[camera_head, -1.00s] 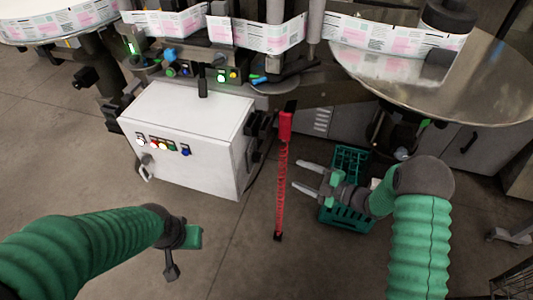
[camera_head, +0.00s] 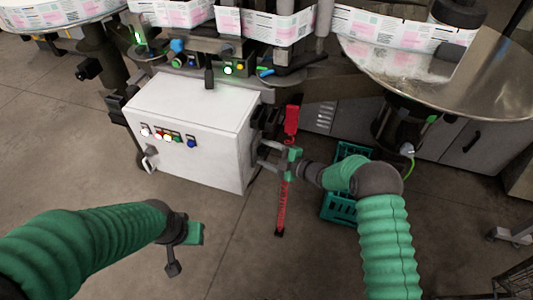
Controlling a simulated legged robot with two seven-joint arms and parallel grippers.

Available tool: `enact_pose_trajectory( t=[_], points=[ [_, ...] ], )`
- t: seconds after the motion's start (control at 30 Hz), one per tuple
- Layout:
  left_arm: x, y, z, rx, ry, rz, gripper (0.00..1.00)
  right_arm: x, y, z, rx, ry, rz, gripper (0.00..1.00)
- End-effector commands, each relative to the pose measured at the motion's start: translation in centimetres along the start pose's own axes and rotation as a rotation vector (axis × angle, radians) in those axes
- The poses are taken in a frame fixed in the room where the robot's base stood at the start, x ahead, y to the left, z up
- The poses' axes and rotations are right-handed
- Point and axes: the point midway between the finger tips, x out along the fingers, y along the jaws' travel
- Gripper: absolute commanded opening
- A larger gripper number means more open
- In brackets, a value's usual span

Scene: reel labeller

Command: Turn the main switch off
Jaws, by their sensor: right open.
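The white control cabinet (camera_head: 190,125) stands left of centre under the labeller. Dark fittings (camera_head: 266,118) stick out from its right side; the main switch may be among them, but I cannot make it out. My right gripper (camera_head: 259,156) is open and empty. Its two grey fingers point left at the cabinet's right side, just below the dark fittings. I cannot tell whether they touch anything. My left gripper (camera_head: 172,268) hangs low at the lower left, in front of the cabinet and well apart from it; its jaw gap does not show clearly.
Coloured buttons (camera_head: 166,136) sit on the cabinet front. A green crate (camera_head: 340,208) is on the floor behind my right arm. A round metal table (camera_head: 490,90) is at upper right. The floor in front is clear.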

Motion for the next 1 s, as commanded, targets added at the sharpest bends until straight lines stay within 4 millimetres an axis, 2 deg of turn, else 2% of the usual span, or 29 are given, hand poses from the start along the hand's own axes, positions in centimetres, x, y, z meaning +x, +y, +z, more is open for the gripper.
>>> enact_pose_trajectory(
  t=[0.07, 0.5, 0.77, 1.0],
  points=[
    [0.0, 0.0, 0.0, 0.0, 0.0, 0.0, 0.36, -0.1, 0.0, 0.0, 0.0, 0.0, 0.001, 0.57],
    [0.0, 0.0, 0.0, 0.0, 0.0, 0.0, 0.36, -0.1, 0.0, 0.1, 0.0, -0.001, -0.001, 0.0],
    [0.4, 0.0, 0.1, 0.0, 0.0, 0.0, 0.36, 0.0, -0.2, 0.1, -0.018, 0.0, 0.006, 0.0],
    [2.1, 0.0, 0.5, 0.0, 0.0, 0.0, 0.36, 0.1, -0.7, 0.2, -0.109, 0.001, 0.044, 0.0]
  ],
)
